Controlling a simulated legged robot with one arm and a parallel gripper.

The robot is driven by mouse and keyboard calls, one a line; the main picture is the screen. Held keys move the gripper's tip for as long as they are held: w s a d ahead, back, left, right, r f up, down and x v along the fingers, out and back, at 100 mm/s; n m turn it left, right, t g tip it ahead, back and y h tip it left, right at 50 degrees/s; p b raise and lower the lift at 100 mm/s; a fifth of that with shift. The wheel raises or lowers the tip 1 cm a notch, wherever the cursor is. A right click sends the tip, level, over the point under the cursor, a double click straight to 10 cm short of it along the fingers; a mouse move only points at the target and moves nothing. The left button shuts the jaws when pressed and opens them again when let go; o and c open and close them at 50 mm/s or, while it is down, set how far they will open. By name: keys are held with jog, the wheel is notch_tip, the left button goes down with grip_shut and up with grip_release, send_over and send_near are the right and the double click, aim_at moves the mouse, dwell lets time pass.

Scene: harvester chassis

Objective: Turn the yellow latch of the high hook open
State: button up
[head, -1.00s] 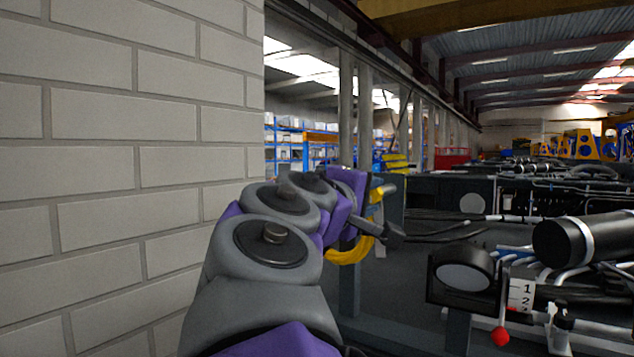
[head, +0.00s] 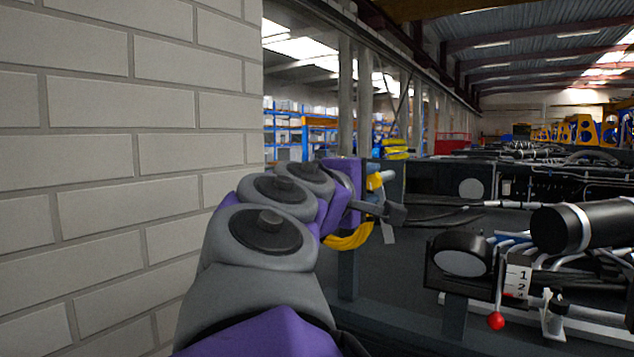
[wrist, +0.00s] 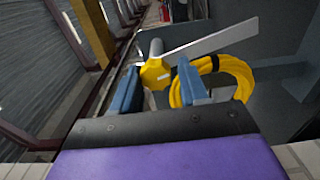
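The yellow latch (wrist: 155,73) shows in the wrist view as a small yellow piece with a grey round end, ahead of my gripper (wrist: 160,84). Its visible part lies between the two blue-grey fingers, which stand apart with a gap around it. I cannot tell whether either finger touches it. A pale flat bar (wrist: 212,40) extends from beside the latch to the upper right. In the head view my arm partly hides the hook area, where a yellow piece (head: 375,182) shows beside my gripper (head: 393,212).
A brick wall (head: 100,150) stands close on the left. Dark chassis with a black cylinder (head: 575,228) and red-knobbed lever (head: 495,321) lie right.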

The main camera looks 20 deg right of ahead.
jog(key=o, duration=0.3)
jog(key=shift+w+a, duration=0.15)
jog(key=shift+a, duration=0.05)
jog(key=shift+o, duration=0.2)
jog(key=shift+a, duration=0.15)
jog(key=shift+r, duration=0.1)
